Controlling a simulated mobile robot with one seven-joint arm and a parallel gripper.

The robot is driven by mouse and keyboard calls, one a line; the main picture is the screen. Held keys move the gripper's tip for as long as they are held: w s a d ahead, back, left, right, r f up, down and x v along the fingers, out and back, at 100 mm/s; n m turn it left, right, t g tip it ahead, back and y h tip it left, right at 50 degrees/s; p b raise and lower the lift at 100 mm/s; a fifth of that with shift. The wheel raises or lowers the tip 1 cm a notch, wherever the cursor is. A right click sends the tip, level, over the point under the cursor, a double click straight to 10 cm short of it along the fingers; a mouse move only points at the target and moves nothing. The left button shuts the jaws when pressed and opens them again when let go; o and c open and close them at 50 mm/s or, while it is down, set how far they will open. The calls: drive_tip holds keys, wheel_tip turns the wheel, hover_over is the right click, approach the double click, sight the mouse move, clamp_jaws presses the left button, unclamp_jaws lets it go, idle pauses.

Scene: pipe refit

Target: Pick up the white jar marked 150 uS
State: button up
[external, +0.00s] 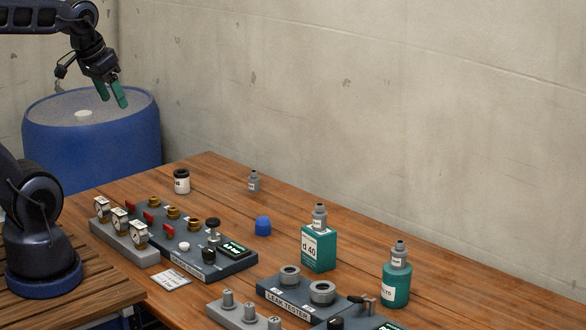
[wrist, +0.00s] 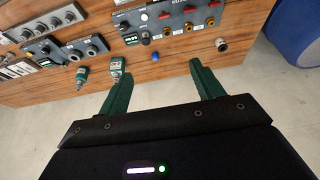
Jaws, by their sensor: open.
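A small white jar with a black lid (external: 181,183) stands upright on the wooden table near its far left edge, behind the panel with brass fittings. Its label is too small to read. It also shows in the wrist view (wrist: 221,45), at the table edge to the upper right. My gripper (external: 112,96) has green fingers, is open and empty, and hangs up and to the left of the jar, in front of the blue barrel in the picture. In the wrist view my gripper's fingers (wrist: 155,76) are spread, with the jar beyond and apart from them.
A blue barrel (external: 92,142) stands beyond the table's left end. Near the jar are a gauge and valve panel (external: 205,262) and a small grey bottle (external: 253,182). A blue cap (external: 263,226), teal bottles (external: 320,250) and a leak tester (external: 290,310) stand farther right.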

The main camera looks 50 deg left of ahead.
drive_tip(key=n+g, duration=0.5)
drive_tip(key=n, duration=1.2)
hover_over(182, 179)
drive_tip(key=w+a, duration=0.1)
drive_tip(key=a, duration=0.1)
wheel_tip(182, 179, down, 30)
drive_tip(key=shift+w+f, duration=0.1)
drive_tip(key=shift+f, duration=5.25)
drive_tip(key=c, duration=1.1)
drive_tip(key=shift+r, duration=0.2)
